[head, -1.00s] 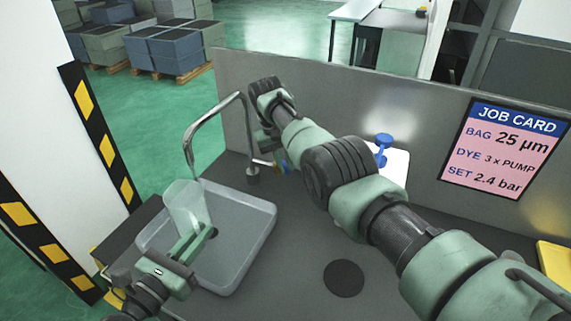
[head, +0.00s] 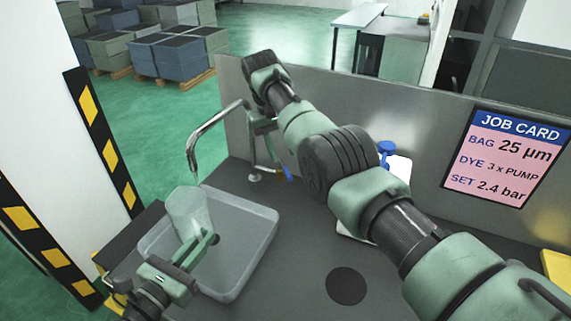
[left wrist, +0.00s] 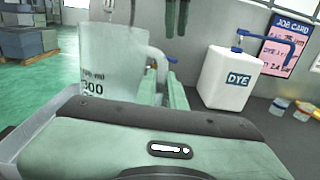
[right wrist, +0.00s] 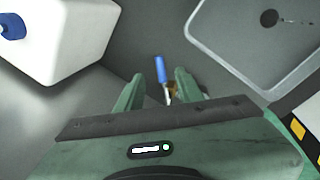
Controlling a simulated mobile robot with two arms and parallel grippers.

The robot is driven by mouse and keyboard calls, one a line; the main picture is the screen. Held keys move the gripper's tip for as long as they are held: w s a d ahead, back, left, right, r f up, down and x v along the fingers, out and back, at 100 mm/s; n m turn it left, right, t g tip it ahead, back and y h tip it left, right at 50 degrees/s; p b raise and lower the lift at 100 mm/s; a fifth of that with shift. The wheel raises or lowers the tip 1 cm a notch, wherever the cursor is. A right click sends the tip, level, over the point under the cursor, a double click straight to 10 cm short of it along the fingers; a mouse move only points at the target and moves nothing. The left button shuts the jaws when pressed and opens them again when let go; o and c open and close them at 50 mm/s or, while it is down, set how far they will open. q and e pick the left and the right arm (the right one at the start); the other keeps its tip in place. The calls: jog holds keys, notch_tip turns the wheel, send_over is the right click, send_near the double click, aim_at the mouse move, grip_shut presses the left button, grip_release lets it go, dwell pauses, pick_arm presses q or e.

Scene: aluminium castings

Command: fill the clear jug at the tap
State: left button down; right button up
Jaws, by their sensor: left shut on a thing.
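The clear jug (head: 186,210) stands roughly upright above the basin (head: 262,240), its mouth just below the tap's spout (head: 196,150). In the left wrist view the jug (left wrist: 108,60) shows printed marks and a handle at its right. My left gripper (head: 205,246) is shut on the jug's handle. My right gripper (right wrist: 157,84) is open near the tap's base. The blue tap lever (right wrist: 160,69) lies ahead of and between its fingers, with no clear contact. In the head view the lever (head: 288,174) shows beside a finger. I cannot tell whether water runs or stands in the jug.
A white dye container (left wrist: 228,75) with a blue pump stands right of the tap, mostly behind my right arm in the head view. A grey panel with a job card (head: 505,158) closes off the back. A dark round disc (head: 346,285) lies on the worktop.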

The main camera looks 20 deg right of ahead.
jog(key=r, duration=0.3)
jog(key=shift+a+r, duration=0.35)
jog(key=shift+r, duration=0.05)
